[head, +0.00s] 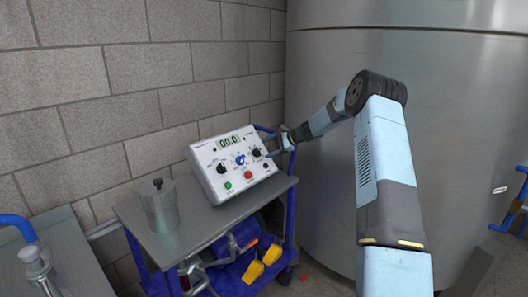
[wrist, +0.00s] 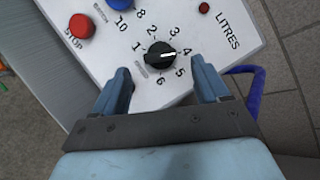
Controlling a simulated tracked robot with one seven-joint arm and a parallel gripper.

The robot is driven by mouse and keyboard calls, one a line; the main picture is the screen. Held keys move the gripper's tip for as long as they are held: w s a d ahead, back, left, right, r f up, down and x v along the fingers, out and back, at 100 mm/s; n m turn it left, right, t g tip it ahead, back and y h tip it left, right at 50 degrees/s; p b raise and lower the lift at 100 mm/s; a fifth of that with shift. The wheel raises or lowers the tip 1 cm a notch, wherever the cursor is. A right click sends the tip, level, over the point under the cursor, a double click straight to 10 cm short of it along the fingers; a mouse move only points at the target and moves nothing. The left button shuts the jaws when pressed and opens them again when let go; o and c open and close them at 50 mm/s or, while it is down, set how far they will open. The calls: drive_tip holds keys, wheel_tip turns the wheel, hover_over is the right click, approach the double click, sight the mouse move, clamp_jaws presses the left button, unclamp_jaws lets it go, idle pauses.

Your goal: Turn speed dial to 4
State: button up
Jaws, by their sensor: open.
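A sloped white control box (head: 213,155) stands on the cart. In the wrist view, a black dial (wrist: 160,54) has numbers 1 to 6 around it; its white pointer line is aimed at about the 4. This dial is the right-hand black dial (head: 257,152) in the head view. Its small label is too blurred to read. My gripper (wrist: 162,68) is open, with one finger on each side of the dial and gaps between. In the head view my gripper (head: 274,145) is at the box's right side. Whether the fingers are level with the dial is unclear.
The panel also has a red STOP button (wrist: 81,26), a blue knob (wrist: 119,3), a green button (head: 228,186) and a "00.0" display (head: 229,143). A lidded metal pot (head: 159,207) stands on the cart top (head: 190,237). A large steel tank (head: 440,110) is behind my arm.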

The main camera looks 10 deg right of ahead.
drive_tip(key=v, duration=0.9)
drive_tip(key=shift+d, duration=0.2)
drive_tip(key=s+a+r+n+g+h, duration=0.1)
drive_tip(key=s+a+r+n+h, duration=0.25)
drive_tip(key=s, duration=0.55)
drive_tip(key=s+a+r+n+g+h, duration=0.1)
drive_tip(key=s+a+r+n, duration=0.1)
drive_tip(key=s+a+r, duration=0.45)
drive_tip(key=s+a+r+n+g+h, duration=0.1)
drive_tip(key=s+a+r+n+h, duration=0.1)
drive_tip(key=s+r, duration=0.6)
drive_tip(key=s+d+f+n+t+h, duration=0.1)
drive_tip(key=s+n+h, duration=0.1)
drive_tip(key=s, duration=1.5)
drive_tip(key=s+d+f+n+t+h, duration=0.1)
drive_tip(key=s+n, duration=0.3)
drive_tip(key=s, duration=1.3)
drive_tip(key=shift+s+d+t+h, duration=0.2)
drive_tip(key=shift+d+t+h, duration=0.15)
drive_tip(key=shift+h, duration=0.2)
